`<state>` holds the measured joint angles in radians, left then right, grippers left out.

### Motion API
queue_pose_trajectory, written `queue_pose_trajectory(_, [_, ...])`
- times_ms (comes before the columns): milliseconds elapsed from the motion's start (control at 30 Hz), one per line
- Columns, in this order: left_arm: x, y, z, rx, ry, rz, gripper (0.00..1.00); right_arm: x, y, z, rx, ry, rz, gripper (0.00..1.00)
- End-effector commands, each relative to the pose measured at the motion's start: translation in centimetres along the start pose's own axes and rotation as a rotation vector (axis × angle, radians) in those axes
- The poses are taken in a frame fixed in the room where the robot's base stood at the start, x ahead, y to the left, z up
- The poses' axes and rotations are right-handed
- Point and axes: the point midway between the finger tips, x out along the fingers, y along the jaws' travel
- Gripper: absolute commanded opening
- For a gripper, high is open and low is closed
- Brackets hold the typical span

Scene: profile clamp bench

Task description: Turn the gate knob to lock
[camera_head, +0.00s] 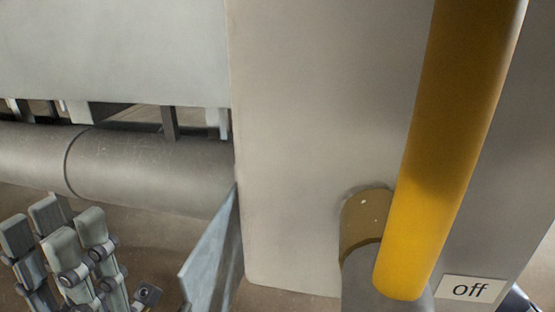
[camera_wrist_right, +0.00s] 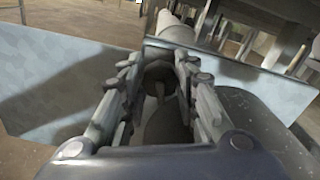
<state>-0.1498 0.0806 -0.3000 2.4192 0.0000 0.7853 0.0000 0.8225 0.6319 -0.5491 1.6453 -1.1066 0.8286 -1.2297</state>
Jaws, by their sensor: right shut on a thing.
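The right wrist view shows a dark rounded part, which looks like the gate knob (camera_wrist_right: 162,118), between the fingers of my right gripper (camera_wrist_right: 158,68). The fingers are shut on its sides, and their pads hide part of it. How far the knob is turned cannot be told. In the head view my left gripper (camera_head: 68,240) is at the lower left, with a gap between its fingers and nothing seen in it. My right gripper does not show in the head view.
A grey pipe (camera_head: 150,165) runs across the left. A thin blue-grey plate (camera_head: 212,262) stands right of my left gripper.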

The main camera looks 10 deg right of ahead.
Motion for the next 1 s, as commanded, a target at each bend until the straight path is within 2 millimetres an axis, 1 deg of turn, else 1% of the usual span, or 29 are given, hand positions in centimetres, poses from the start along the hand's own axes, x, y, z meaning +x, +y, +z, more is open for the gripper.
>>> queue_pose_trajectory(33, [0.2,-0.1,0.0,-0.002,-0.02,-0.007,0.31,0.0,-0.1,0.4,0.041,0.003,0.001,0.04])
queue_pose_trajectory(200, [-0.5,-0.1,-0.2,-0.008,-0.063,-0.024,0.31,0.0,-0.1,0.3,0.165,0.002,0.0,0.04])
queue_pose_trajectory(433, [-0.8,-0.1,-0.5,-0.012,-0.091,-0.037,0.31,0.0,-0.1,0.2,0.279,0.001,0.0,0.04])
queue_pose_trajectory(633, [-0.8,-0.1,-0.7,-0.013,-0.098,-0.041,0.31,0.0,0.0,0.1,0.328,0.0,0.0,0.04])
queue_pose_trajectory(1000, [-0.9,-0.1,-0.7,-0.014,-0.103,-0.042,0.31,0.0,0.0,0.0,0.342,0.0,0.0,0.04])
